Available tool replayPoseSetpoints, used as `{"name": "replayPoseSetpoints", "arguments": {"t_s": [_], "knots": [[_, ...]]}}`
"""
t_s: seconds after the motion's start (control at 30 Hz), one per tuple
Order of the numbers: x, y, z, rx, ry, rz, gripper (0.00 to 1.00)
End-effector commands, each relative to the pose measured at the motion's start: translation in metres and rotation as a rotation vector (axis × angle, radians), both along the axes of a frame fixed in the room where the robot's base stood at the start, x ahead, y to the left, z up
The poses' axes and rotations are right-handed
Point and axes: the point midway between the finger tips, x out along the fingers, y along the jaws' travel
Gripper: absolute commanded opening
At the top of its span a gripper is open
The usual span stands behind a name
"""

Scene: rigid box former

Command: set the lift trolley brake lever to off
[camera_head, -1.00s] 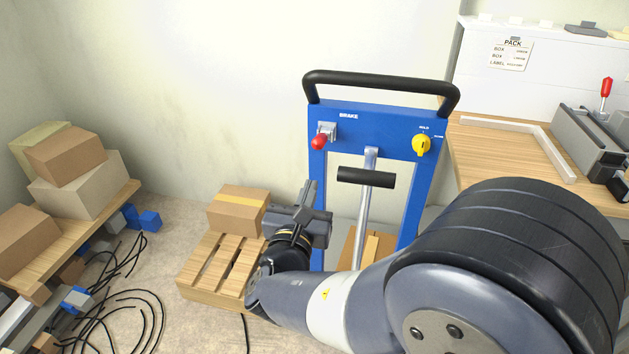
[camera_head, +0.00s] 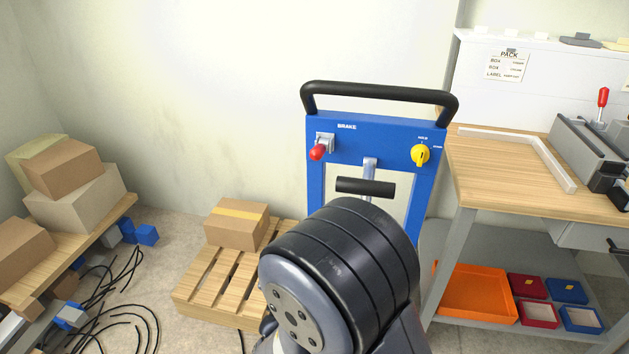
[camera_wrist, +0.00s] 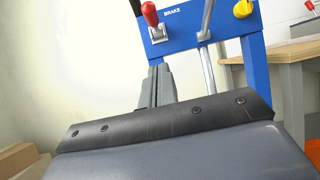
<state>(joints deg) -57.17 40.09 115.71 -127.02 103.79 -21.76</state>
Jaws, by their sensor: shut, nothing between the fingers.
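The lift trolley (camera_head: 376,134) is a blue frame with a black push handle on top. Its brake lever has a red knob (camera_head: 317,152) on a grey mount at the panel's upper left, beside the BRAKE label. The knob points down and toward me. It also shows at the top of the wrist view (camera_wrist: 150,13). My gripper (camera_wrist: 158,72) is shut and empty in the wrist view, below the red knob and apart from it. In the head view my own arm hides the gripper.
A yellow knob (camera_head: 420,155) is on the panel's right. A black crossbar handle (camera_head: 365,187) sits in the middle. A wooden pallet (camera_head: 195,294) with a carton (camera_head: 236,224) stands at left. A workbench (camera_head: 505,185) borders the trolley on the right. Cables lie on the floor.

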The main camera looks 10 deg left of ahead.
Motion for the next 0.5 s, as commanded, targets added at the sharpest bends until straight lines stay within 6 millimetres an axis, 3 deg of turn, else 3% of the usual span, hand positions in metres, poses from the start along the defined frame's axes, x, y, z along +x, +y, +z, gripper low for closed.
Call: {"name": "replayPoseSetpoints", "arguments": {"t_s": [0.1, 0.27, 0.5], "knots": [[0.001, 0.0, -0.008, -0.001, -0.036, 0.015, 0.0], [0.009, 0.0, -0.003, 0.004, -0.047, 0.019, 0.0], [0.049, -0.003, 0.021, 0.004, -0.048, 0.015, 0.0]]}}
